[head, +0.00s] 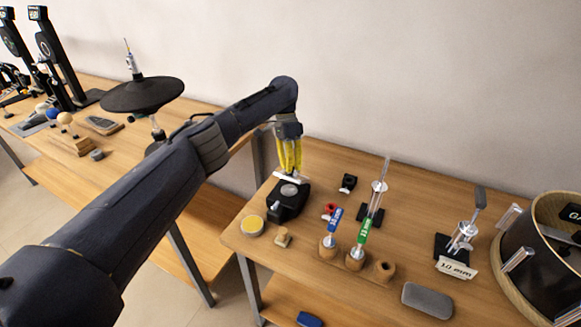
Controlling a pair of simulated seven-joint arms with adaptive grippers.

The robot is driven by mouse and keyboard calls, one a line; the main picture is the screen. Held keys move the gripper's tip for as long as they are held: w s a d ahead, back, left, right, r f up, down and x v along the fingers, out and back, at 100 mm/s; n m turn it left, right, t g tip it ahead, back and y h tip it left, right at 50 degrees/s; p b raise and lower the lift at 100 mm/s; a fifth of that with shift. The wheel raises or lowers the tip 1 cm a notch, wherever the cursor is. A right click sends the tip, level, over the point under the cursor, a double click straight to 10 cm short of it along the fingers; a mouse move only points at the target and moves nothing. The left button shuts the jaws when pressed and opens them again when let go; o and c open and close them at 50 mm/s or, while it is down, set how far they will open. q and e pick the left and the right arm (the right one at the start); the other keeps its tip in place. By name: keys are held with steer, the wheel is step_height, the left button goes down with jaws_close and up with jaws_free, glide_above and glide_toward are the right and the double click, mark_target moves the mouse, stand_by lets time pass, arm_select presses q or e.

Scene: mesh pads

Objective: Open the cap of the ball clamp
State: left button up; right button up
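The ball clamp appears to be the black block (285,207) near the left back of the front table, with a round pale part in its top. A thin light-coloured piece, perhaps its cap (292,178), shows at the block's far edge. My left gripper (289,170) has yellow fingers pointing down, right at this light piece. The fingers look close together. I cannot tell whether they grip the piece or only touch or overlap it. My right gripper is not in view.
A yellow-topped disc (252,225) and a small wooden piece (283,237) lie in front of the block. To the right stand a blue-handled tool (334,221), a green-handled tool (363,232) and a syringe-like stand (377,195). A drum (540,265) is far right.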

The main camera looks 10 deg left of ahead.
arm_select(q)
steer(key=o, duration=0.4)
steer(key=shift+d, duration=0.3)
steer(key=shift+o, duration=1.4)
steer(key=shift+a, duration=0.15)
steer(key=shift+r, duration=4.95)
steer(key=shift+o, duration=0.3)
